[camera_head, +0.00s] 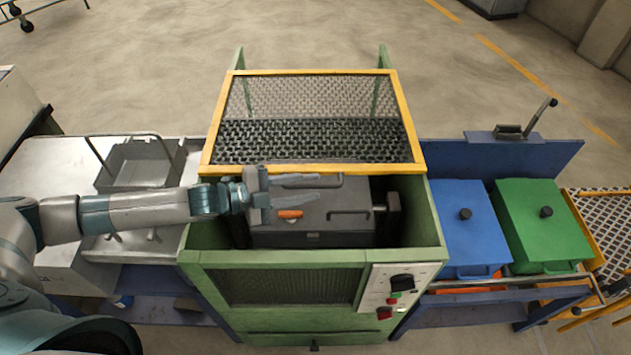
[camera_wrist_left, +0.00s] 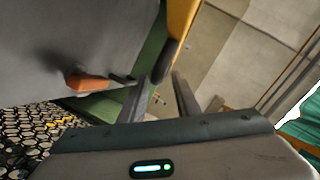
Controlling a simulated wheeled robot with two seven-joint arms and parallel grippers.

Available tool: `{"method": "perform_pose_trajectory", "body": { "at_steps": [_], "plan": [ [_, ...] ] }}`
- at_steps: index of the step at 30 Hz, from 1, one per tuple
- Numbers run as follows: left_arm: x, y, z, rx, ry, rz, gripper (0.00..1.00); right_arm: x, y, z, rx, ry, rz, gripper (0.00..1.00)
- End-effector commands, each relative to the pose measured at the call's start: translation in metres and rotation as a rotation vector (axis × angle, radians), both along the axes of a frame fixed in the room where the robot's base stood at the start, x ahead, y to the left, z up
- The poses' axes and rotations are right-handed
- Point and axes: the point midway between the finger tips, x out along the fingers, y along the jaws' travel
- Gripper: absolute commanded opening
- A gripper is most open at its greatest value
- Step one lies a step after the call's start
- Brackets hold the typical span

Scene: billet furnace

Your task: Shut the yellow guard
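The yellow guard (camera_head: 310,169) is a yellow frame with dark wire mesh over the rear of the green machine (camera_head: 215,257). The front part of the machine's opening is uncovered. The guard's yellow bar also shows in the left wrist view (camera_wrist_left: 184,35). My left gripper (camera_head: 318,195) is just in front of the guard's front bar, above the grey box in the opening. Its two fingers are apart with nothing between them; whether the upper finger touches the bar I cannot tell. My right gripper is not in view.
The grey box (camera_head: 330,230) has an orange piece (camera_head: 290,214) and handles on top. A metal bench with a grey tray (camera_head: 140,165) stands at left. Blue (camera_head: 462,215) and green (camera_head: 540,225) lidded boxes stand at right. A control panel (camera_head: 395,290) is on the machine's front.

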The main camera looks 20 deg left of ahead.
Motion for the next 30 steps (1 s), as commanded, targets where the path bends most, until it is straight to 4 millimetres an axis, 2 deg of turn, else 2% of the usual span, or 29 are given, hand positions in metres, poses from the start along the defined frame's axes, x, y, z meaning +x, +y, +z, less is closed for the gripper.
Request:
{"method": "perform_pose_trajectory", "body": {
  "at_steps": [6, 18, 20, 22, 30],
  "plan": [
    [0.011, -0.016, -0.004, -0.001, 0.002, 0.0, 0.29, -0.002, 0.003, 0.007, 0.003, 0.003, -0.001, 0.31],
    [0.014, -0.019, -0.006, 0.001, 0.0, 0.001, 0.29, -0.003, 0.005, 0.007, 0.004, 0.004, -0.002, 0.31],
    [0.014, -0.02, -0.006, 0.001, 0.0, 0.001, 0.17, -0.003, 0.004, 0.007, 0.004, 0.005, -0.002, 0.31],
    [0.014, -0.019, -0.006, 0.001, 0.0, 0.001, 0.01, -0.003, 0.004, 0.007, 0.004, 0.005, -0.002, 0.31],
    [0.011, -0.02, -0.006, 0.001, 0.003, 0.0, 0.0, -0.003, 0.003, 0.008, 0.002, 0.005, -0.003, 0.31]
  ]
}}
